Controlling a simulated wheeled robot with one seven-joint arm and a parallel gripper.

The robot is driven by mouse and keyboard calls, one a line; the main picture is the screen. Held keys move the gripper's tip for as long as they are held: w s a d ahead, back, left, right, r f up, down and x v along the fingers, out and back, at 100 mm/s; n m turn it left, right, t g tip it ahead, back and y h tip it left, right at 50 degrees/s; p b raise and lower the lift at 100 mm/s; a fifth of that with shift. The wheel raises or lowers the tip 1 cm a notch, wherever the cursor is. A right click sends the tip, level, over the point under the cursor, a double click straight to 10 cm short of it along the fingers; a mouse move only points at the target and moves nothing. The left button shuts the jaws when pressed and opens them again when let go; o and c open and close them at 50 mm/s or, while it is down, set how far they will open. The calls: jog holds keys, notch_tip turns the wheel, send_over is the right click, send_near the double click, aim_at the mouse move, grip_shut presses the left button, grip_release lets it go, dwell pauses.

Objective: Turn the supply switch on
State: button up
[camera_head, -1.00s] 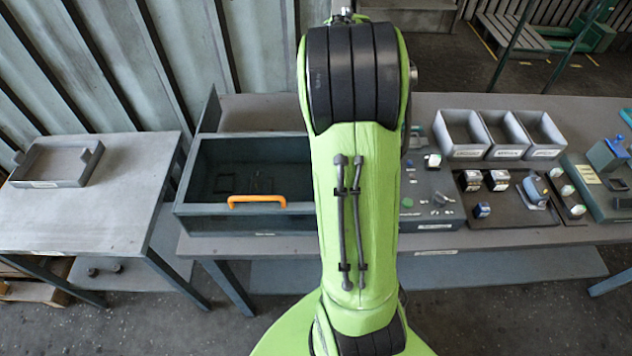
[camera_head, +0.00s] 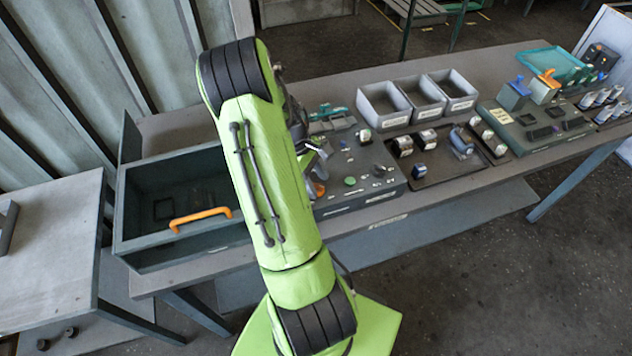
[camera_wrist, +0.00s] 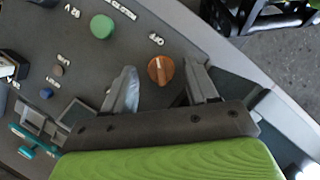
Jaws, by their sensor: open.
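The grey control panel (camera_head: 335,203) stands on the long bench, right of my arm in the head view. In the wrist view an orange-brown round knob (camera_wrist: 161,70) with a slot-like mark sits on the panel (camera_wrist: 130,55) beside a small white label; it looks like the supply switch, but I cannot read the label surely. My gripper (camera_wrist: 160,82) is open, with one finger on each side of the knob and visible gaps. I cannot tell its height above the panel. A green round button (camera_wrist: 102,26) lies left of the knob; it also shows in the head view (camera_head: 350,181).
Small blue (camera_wrist: 46,93) and brown (camera_wrist: 57,71) buttons and teal parts (camera_wrist: 35,140) are at the left in the wrist view. An open drawer box with an orange handle (camera_head: 200,219) stands left of my arm. Grey bins (camera_head: 385,104) stand behind the panel.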

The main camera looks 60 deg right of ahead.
jog(key=shift+s+f, duration=0.1)
jog(key=shift+f, duration=0.25)
jog(key=shift+c, duration=0.3)
jog(key=c, duration=1)
jog(key=shift+o, duration=0.2)
